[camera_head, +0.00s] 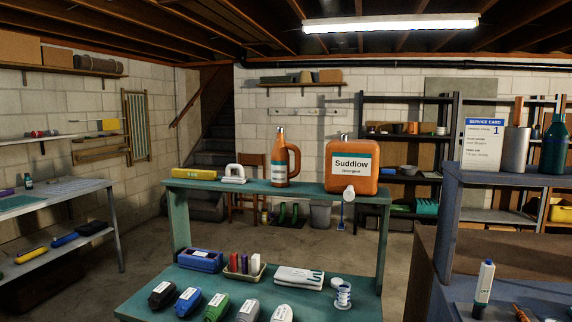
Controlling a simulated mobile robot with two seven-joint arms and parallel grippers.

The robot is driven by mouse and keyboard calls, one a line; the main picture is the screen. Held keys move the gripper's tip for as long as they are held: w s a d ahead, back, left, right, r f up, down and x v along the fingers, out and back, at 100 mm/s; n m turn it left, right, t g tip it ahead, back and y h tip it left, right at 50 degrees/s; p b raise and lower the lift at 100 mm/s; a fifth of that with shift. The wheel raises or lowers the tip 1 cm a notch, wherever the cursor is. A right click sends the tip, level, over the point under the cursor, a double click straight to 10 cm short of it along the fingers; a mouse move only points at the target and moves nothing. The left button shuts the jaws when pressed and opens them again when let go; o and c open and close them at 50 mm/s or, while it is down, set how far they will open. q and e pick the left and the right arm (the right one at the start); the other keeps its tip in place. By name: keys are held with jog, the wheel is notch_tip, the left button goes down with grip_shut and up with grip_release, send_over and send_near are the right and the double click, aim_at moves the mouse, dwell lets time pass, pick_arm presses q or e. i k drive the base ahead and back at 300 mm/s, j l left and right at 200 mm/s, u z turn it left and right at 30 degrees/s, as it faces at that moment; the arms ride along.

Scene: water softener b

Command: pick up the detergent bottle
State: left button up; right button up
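A large orange detergent bottle (352,180) with a white label reading "Suddlow detergent" sits on the right part of the raised teal shelf (230,187). A white cap or spout (348,194) shows at its lower front, at the shelf edge. Neither of my grippers is in view.
A yellow box (194,174) and a white handled object (233,174) stand on the shelf's left part. The lower teal bench (150,309) holds several small items. A dark cabinet with a service card (482,144) and bottles stands at right. Floor behind is partly clear.

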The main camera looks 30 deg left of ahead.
aim_at(281, 174)
jog(key=j, duration=0.8)
jog(key=j+z, duration=0.65)
jog(key=j, duration=0.2)
